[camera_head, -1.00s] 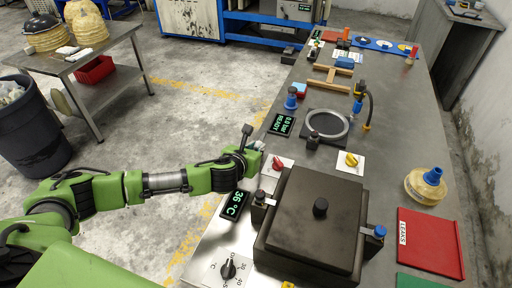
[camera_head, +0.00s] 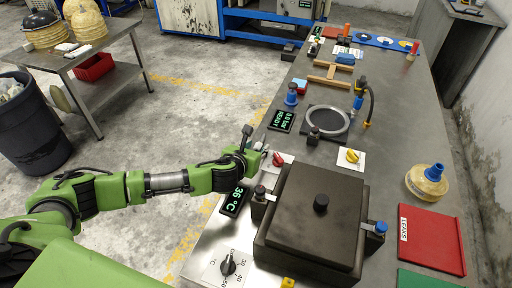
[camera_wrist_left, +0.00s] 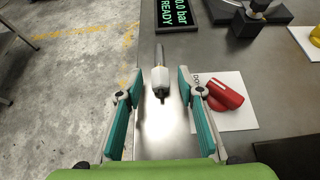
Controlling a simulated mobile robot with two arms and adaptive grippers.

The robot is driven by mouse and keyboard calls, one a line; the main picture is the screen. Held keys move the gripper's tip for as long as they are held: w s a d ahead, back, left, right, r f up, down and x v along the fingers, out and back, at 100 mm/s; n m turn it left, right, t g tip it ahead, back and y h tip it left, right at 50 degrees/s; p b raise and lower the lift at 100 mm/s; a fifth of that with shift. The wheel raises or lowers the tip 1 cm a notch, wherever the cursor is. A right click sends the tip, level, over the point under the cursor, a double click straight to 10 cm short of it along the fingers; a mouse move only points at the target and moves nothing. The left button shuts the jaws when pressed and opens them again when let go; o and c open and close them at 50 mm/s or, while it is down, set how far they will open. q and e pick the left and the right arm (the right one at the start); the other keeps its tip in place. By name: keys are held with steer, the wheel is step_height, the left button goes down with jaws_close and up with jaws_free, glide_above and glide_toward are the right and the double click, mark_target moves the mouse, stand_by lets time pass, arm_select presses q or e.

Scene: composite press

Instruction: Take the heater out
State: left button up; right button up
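No part is labelled as the heater. A dark lidded box (camera_head: 318,215) with a black top knob stands at the front of the bench, its lid shut. A 36 °C display (camera_head: 235,199) is beside it. My left gripper (camera_head: 262,150) is at the bench's left edge, left of a red knob (camera_head: 279,159). In the left wrist view my left gripper (camera_wrist_left: 152,88) is open, its teal fingers apart. A white plug with a metal rod (camera_wrist_left: 160,79) shows between and beyond the fingertips, with gaps on both sides. My right gripper is not in view.
A dial (camera_head: 228,265), a yellow knob (camera_head: 351,156), a ring fixture (camera_head: 328,123) and a READY display (camera_head: 282,121) are on the bench. A red LEAKS panel (camera_head: 432,240) and a blue-capped jar (camera_head: 427,182) are at right. Open floor lies left of the bench.

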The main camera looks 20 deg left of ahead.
arm_select(q)
steer(key=v, duration=1.2)
stand_by(0.5)
steer(key=shift+s+f, duration=0.1)
steer(key=shift+f, duration=0.05)
